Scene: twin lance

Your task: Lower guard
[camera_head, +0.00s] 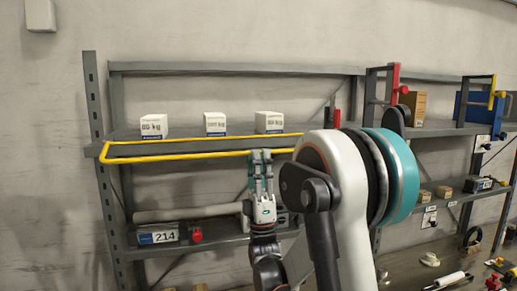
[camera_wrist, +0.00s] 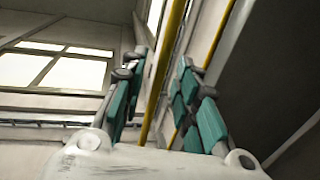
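The guard is a yellow bar frame (camera_head: 190,157) along the front of the upper shelf, standing out from it roughly level. My gripper (camera_head: 260,157) points up at the right part of the guard's front bar, its fingertips overlapping the bar in the head view. In the wrist view, my gripper (camera_wrist: 161,62) has its teal-padded fingers apart. The yellow bar (camera_wrist: 165,60) runs through the gap between them. I see no clear contact on either side. A second, thinner yellow bar (camera_wrist: 217,40) shows to the right.
Several white weight-labelled boxes (camera_head: 215,123) stand on the upper shelf behind the guard. Below are a pale tube (camera_head: 185,213) and a box marked 214 (camera_head: 157,234). A red-handled grey fixture (camera_head: 392,80) stands to the right. My own arm hides part of the middle.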

